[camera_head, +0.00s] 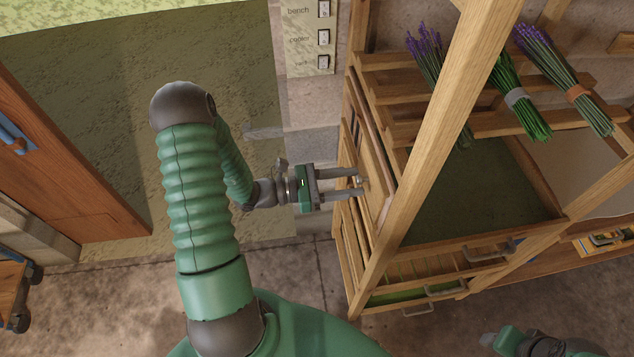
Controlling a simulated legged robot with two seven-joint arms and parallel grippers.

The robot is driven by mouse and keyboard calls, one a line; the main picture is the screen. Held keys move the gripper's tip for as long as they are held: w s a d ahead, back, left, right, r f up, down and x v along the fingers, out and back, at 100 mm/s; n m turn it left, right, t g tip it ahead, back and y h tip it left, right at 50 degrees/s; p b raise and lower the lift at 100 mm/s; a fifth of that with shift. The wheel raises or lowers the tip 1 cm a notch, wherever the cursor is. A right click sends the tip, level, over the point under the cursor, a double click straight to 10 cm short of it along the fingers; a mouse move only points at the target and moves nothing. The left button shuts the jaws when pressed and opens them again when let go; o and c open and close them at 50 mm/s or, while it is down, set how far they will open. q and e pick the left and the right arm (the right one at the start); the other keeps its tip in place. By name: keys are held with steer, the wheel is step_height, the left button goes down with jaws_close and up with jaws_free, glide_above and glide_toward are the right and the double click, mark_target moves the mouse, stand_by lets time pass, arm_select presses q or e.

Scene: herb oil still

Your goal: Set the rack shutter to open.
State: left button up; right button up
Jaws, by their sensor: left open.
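The rack (438,120) is a wooden frame on the right. Its shutter appears to be the upright wooden panel (373,165) on its left side, with a small metallic knob (364,182). My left gripper (359,186) reaches in from the left and is open. Its two grey fingers point right, one on each side of the knob in this view. Whether they touch the knob or panel I cannot tell. Part of the panel is hidden behind a slanting post. My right gripper (488,339) shows small at the bottom right edge; its fingers are unclear.
Lavender bundles (512,95) lie on the rack's upper slats. Drawers with metal handles (432,290) are at its lower front. A wall panel with labelled switches (323,37) is at the top. A wooden door (75,165) stands at the left. The floor between is clear.

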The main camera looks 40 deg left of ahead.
arm_select(q)
steer(key=b+v, duration=0.2)
steer(key=v, duration=1.5)
steer(key=shift+b, duration=0.35)
